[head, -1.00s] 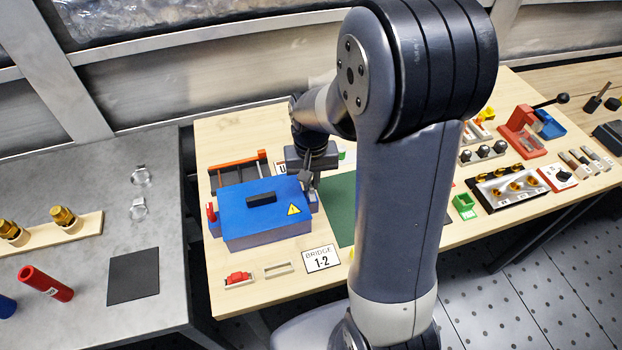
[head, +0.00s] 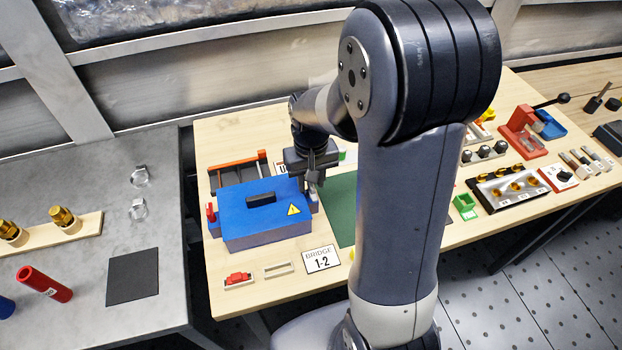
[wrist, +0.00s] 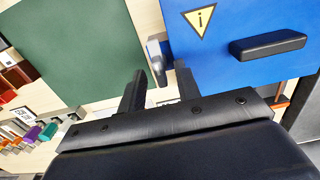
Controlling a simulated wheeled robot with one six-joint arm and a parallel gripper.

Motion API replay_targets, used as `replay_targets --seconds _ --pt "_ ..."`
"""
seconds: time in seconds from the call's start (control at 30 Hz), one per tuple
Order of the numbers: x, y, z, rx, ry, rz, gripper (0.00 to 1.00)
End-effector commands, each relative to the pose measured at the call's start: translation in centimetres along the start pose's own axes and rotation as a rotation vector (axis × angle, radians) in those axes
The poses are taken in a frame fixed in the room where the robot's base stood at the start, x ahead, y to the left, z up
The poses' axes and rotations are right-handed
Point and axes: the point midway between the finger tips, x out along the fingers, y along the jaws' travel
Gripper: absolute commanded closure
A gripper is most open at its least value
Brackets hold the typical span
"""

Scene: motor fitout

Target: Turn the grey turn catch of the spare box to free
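The spare box (head: 262,226) is blue with a black handle and a yellow warning label, and its lid is down. In the wrist view the blue box (wrist: 225,70) fills the upper right. The grey turn catch (wrist: 156,52) shows beside the box's edge, next to the green mat. My gripper (head: 316,180) is over the box's right side in the head view and largely hides the catch there.
A red catch (head: 211,212) stands at the box's left side. A green mat (head: 341,205) lies right of the box. A "BRIDGE 1-2" card (head: 321,259) lies in front. An orange-and-black rack (head: 238,168) stands behind the box.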

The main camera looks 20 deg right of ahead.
Motion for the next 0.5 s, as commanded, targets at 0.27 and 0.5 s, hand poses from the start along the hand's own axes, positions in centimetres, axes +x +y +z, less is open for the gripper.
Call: replay_targets --seconds 0.27,0.5 --pt "-1.5 0.0 -0.1 0.001 0.004 0.0 0.68" --pt "-6.3 0.0 -0.1 0.0 0.007 0.0 0.68"
